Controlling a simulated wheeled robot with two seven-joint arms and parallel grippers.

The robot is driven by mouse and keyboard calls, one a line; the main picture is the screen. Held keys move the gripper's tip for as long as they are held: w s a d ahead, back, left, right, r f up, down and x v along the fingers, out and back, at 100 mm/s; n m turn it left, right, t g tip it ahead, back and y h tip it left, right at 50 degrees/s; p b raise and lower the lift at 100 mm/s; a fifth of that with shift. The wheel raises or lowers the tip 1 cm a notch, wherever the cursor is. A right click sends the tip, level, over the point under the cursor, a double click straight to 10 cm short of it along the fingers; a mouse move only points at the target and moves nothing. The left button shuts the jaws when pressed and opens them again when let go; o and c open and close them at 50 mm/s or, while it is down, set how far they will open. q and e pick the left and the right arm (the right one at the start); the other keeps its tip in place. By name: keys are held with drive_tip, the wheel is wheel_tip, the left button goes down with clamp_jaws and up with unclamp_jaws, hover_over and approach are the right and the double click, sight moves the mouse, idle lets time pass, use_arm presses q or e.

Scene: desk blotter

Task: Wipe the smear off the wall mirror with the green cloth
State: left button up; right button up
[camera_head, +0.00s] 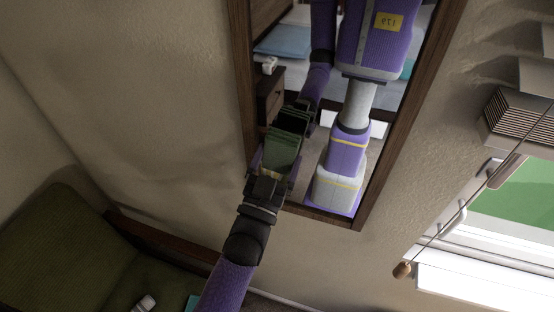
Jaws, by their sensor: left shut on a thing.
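The wall mirror (386,112) hangs in a dark wooden frame in the upper middle of the head view, tilted in the picture. My left arm comes up from the bottom. My left gripper (273,171) is at the mirror's lower left part, shut on the green cloth (282,150). The cloth is bunched at the fingertips, at or close to the glass; I cannot tell whether it touches. Its reflection and my gripper's reflection lie just above it. I cannot make out the smear; the cloth, gripper or reflections may hide it. My right gripper is out of view.
A green armchair (52,240) stands at the lower left, with a small white object (145,303) near it. At the right are a window (513,208), a gathered blind (520,121) and a cord with a wooden knob (402,270). The wall around the mirror is bare.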

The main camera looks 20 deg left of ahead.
sight(313, 143)
use_arm(q)
drive_tip(key=shift+w+b, duration=0.45)
drive_tip(key=shift+w, duration=0.55)
drive_tip(key=d, duration=0.4)
drive_tip(key=shift+s, duration=0.2)
drive_tip(key=d+b, duration=0.1)
drive_tip(key=d, duration=0.1)
drive_tip(key=shift+d+f, duration=0.15)
drive_tip(key=shift+d, duration=0.2)
drive_tip(key=shift+w+d, duration=0.15)
drive_tip(key=shift+d, duration=0.5)
drive_tip(key=shift+w+a+r, duration=0.15)
drive_tip(key=shift+a+r, duration=0.1)
drive_tip(key=shift+a, duration=0.15)
drive_tip(key=shift+a+r+p, duration=0.15)
drive_tip(key=shift+a+p, duration=0.25)
drive_tip(key=shift+a, duration=0.6)
drive_tip(key=shift+a+p, duration=0.5)
drive_tip(key=shift+a, duration=2.05)
